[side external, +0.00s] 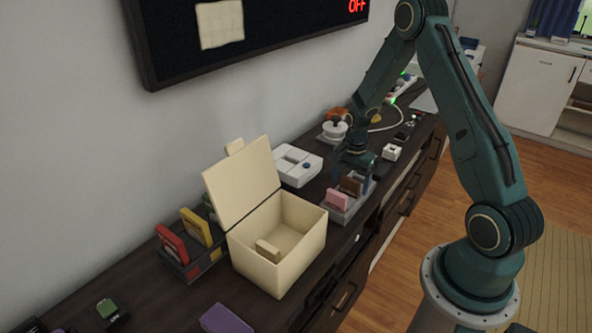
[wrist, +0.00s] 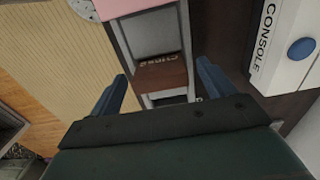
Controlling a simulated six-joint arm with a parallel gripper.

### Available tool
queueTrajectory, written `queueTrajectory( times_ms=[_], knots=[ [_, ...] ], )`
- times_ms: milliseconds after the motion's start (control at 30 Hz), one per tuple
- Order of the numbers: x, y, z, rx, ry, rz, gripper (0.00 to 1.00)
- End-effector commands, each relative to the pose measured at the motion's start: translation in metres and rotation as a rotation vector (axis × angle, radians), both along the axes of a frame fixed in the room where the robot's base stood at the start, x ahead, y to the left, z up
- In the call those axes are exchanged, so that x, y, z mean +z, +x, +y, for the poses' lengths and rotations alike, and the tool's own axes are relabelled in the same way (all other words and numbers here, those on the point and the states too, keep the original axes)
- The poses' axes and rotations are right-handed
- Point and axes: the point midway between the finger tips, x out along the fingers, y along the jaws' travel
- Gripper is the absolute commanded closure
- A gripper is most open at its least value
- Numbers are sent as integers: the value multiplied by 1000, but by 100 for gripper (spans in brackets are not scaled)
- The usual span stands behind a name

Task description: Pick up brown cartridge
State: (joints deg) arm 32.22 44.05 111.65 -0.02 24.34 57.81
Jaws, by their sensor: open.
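The brown cartridge (side external: 351,185) stands upright in a grey slotted holder (side external: 346,213), behind a pink cartridge (side external: 336,199). In the wrist view the brown cartridge (wrist: 160,74) shows lettering on its top and lies ahead between my fingers. My gripper (side external: 358,172) is above the holder's far end. In the wrist view my gripper (wrist: 161,82) is open, with one blue finger on each side of the brown cartridge and nothing held. The lower part of the brown cartridge is hidden in the holder.
A white console (side external: 297,166) stands left of the holder, close to my gripper's right finger side in the wrist view. An open cream box (side external: 290,245) with a raised lid is nearer. Another holder with red and yellow cartridges (side external: 195,227) stands beside the box.

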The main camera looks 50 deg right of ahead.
Motion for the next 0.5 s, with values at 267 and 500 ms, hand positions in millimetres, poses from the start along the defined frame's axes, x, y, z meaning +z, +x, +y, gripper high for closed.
queueTrajectory(
  times_ms=[267, 500],
  knots=[
    [0, 0, 0, 0, 0, 0, 50],
    [0, 0, 0, 0, 0, 0, 66]
  ],
)
